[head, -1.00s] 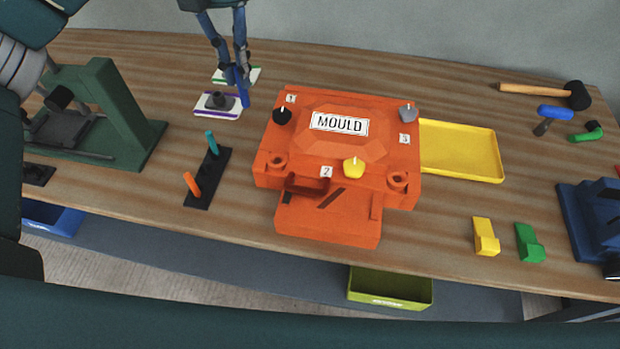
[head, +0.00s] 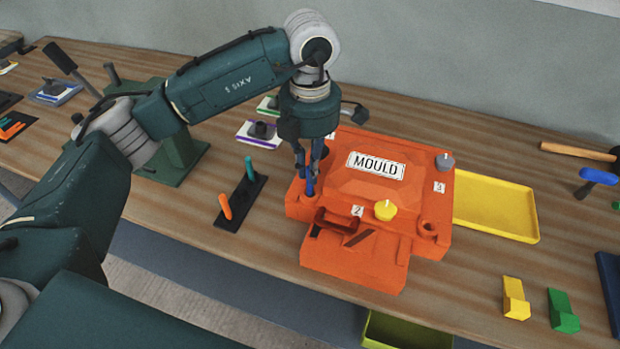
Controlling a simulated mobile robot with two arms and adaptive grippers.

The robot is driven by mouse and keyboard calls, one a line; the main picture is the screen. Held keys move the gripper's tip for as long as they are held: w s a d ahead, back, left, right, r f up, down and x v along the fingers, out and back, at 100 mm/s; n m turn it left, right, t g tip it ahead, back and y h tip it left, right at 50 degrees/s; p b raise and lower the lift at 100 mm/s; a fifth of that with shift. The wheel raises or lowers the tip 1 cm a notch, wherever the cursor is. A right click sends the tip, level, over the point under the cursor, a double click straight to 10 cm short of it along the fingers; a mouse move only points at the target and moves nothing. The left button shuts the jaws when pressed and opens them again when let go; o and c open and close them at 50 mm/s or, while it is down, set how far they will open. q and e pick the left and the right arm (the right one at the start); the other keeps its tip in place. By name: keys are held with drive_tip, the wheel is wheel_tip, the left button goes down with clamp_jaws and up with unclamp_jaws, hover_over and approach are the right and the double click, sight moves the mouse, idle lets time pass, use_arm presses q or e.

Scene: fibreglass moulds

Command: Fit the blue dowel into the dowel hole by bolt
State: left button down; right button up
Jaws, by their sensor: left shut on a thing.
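The blue dowel (head: 309,187) hangs upright below my left gripper (head: 311,168), which is shut on it. The dowel's lower end is at the left front corner of the orange mould (head: 368,212), where a round hole lies. I cannot tell whether the tip is in the hole or just above it. The other front hole (head: 429,228) on the right is empty. A yellow knob (head: 385,210) and a grey knob (head: 445,161) stand on the mould. My right gripper is not in view.
A black holder (head: 240,203) with an orange and a teal peg stands left of the mould. A yellow tray (head: 497,207) is on the right, with yellow (head: 515,298) and green (head: 563,311) blocks in front. A green press-like fixture (head: 180,155) stands behind my left arm.

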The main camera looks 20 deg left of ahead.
sight(310, 193)
use_arm(q)
drive_tip(key=shift+f, duration=0.35)
wheel_tip(310, 193, down, 3)
drive_tip(key=shift+f+p, duration=0.2)
drive_tip(key=shift+p, duration=0.3)
drive_tip(key=shift+f, duration=0.3)
drive_tip(key=c, duration=1.8)
unclamp_jaws()
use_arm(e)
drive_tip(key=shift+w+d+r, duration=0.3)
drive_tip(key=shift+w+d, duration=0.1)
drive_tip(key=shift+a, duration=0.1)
